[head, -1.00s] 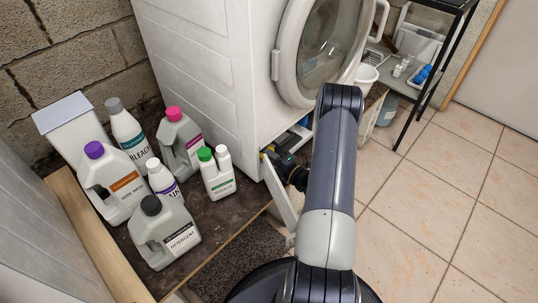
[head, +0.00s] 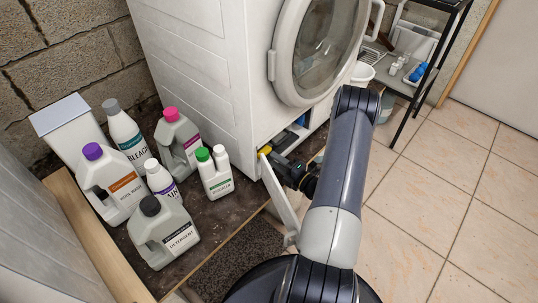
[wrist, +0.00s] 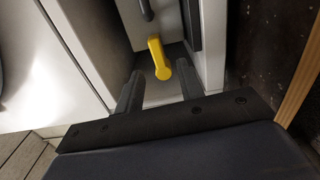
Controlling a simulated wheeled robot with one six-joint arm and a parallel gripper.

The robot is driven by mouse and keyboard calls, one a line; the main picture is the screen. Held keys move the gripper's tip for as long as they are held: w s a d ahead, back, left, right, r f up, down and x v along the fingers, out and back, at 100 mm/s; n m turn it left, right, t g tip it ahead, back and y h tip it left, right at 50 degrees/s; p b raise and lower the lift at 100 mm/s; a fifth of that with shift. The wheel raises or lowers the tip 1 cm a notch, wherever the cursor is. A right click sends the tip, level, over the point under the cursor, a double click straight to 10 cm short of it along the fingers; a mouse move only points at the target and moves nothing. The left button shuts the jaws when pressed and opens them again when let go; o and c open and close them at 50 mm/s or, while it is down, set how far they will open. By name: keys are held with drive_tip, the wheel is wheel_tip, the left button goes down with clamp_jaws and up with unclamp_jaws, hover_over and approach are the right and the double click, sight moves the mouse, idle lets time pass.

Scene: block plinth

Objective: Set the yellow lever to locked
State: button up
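The yellow lever (wrist: 158,58) sits in a recess low on the white washing machine (head: 195,70). In the wrist view its rounded pivot end is at the top and its arm points down towards me, tilted slightly right. My gripper (wrist: 160,70) is open, with one dark finger on each side of the lever's lower end. I cannot tell whether either finger touches it. In the head view the lever is a small yellow patch (head: 265,150) at the machine's lower front corner, just beyond my gripper (head: 277,160). The lock markings are not visible.
An open white flap (head: 280,197) hangs beside my gripper. A dark grey handle (wrist: 146,9) is above the lever. Several bottles, including a detergent jug (head: 164,232), stand left of the machine. A black shelf rack (head: 432,80) stands right. Tiled floor at right is clear.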

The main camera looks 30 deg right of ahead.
sight(266, 154)
drive_tip(key=v, duration=0.5)
drive_tip(key=shift+s+d+p, duration=0.1)
drive_tip(key=shift+s+p, duration=0.25)
drive_tip(key=b+x, duration=0.2)
drive_tip(key=x, duration=0.9)
drive_tip(key=shift+r+n, duration=0.1)
drive_tip(key=shift+n, duration=0.4)
drive_tip(key=shift+s, duration=0.1)
